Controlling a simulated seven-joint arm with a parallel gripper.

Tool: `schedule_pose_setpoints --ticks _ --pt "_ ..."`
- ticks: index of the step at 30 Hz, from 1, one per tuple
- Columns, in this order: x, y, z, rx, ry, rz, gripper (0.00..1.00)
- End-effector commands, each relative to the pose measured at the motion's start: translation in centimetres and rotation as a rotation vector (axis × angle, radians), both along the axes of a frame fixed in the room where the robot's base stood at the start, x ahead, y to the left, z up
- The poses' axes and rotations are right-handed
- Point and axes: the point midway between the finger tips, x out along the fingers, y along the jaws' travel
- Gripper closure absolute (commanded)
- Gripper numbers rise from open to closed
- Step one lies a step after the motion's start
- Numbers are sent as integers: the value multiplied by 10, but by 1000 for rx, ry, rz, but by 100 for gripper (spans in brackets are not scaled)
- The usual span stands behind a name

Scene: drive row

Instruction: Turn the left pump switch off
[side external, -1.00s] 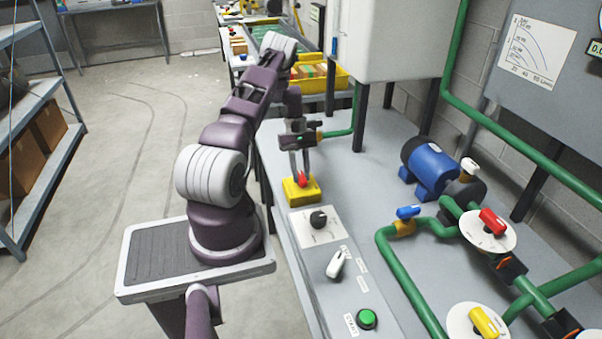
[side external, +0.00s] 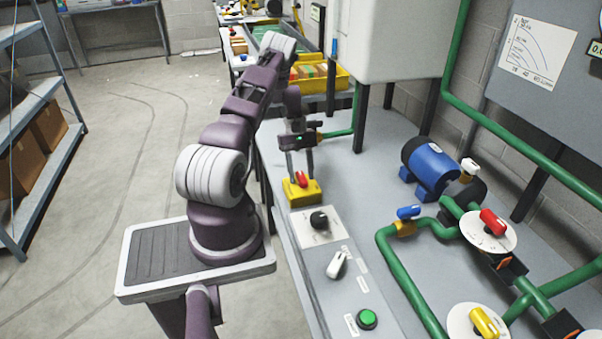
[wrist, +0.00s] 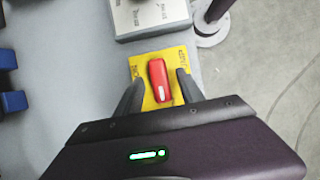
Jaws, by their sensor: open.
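A red switch handle (side external: 302,180) sits on a yellow box (side external: 301,194) at the near-left edge of the bench. In the wrist view the red handle (wrist: 158,80) lies lengthwise between my fingers, with a white mark at its lower end. Small lettering on the yellow face (wrist: 177,59) is too blurred to read. My gripper (side external: 302,175) is open, pointing down, one finger on each side of the handle. In the wrist view my gripper (wrist: 158,76) shows gaps beside the handle. I cannot tell which control the task calls the left pump switch.
A panel beside the yellow box carries a black knob (side external: 319,220), a white lever switch (side external: 337,264) and a green button (side external: 367,319). Green pipes (side external: 400,281) with coloured valve handles and a blue motor (side external: 431,167) stand to the right.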

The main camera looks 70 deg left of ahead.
Motion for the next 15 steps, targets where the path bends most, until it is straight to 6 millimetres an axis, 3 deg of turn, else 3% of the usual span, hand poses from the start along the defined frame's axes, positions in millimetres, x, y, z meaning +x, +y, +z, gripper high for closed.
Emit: schedule_pose_setpoints --ticks 9,15 --pt "0 22 51 5 -2 1 55" --pt "0 28 66 2 -1 0 55"
